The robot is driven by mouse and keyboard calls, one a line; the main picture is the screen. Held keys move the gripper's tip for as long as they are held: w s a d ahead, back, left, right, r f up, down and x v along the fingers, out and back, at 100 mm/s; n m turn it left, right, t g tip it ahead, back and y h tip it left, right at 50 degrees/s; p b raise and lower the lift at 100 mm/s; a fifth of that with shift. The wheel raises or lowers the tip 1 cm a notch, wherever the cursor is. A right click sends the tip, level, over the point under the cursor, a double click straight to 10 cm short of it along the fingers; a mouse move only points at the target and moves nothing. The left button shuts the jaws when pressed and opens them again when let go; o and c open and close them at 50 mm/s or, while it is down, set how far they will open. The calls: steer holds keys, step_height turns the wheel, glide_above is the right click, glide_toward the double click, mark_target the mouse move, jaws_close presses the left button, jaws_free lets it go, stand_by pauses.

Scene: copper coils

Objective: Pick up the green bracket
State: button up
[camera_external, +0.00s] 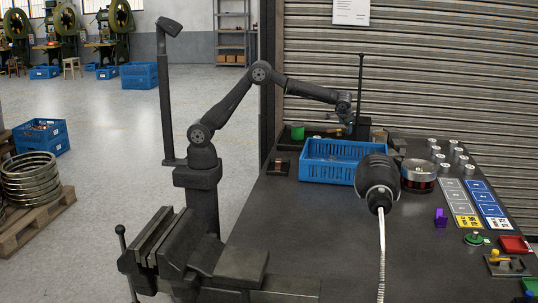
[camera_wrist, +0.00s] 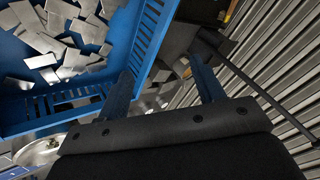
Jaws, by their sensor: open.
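I cannot clearly make out a green bracket. A small green piece (camera_external: 297,132) stands at the back left of the table, behind the blue bin, and its shape is too small to be sure of. Another green piece (camera_external: 475,238) lies low at the right. My gripper (camera_external: 347,122) hangs near the back edge of the blue bin, right of the first green piece. In the wrist view my gripper (camera_wrist: 165,80) has its two fingers well apart, with nothing held between them. No green thing shows in that view.
The blue bin (camera_external: 330,172) holds flat metal pieces, seen in the wrist view (camera_wrist: 62,98). A dark thin post (camera_external: 361,85) stands close to my gripper. A purple bracket (camera_external: 440,217), a dark motor-like part (camera_external: 377,180) and several silver cylinders stand right.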

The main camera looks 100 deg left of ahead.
steer(key=s+a+r+n+h, duration=0.1)
steer(key=s+a+n+h, duration=0.25)
steer(key=s+a, duration=0.55)
steer(key=s+a+r+n+g+h, duration=0.15)
steer(key=s+a+n, duration=0.3)
steer(key=a, duration=0.75)
steer(key=s+a+n+t+h, duration=0.1)
steer(key=s+a+n+h, duration=0.2)
steer(key=s+a, duration=0.6)
steer(key=shift+g, duration=0.25)
steer(key=f, duration=0.5)
steer(key=w+a+f, duration=0.1)
steer(key=f, duration=0.5)
steer(key=w+a+f, duration=0.1)
steer(key=f, duration=0.4)
steer(key=shift+f, duration=0.25)
steer(key=shift+w+a+f, duration=0.1)
steer(key=shift+f, duration=2.95)
steer(key=c, duration=1.1)
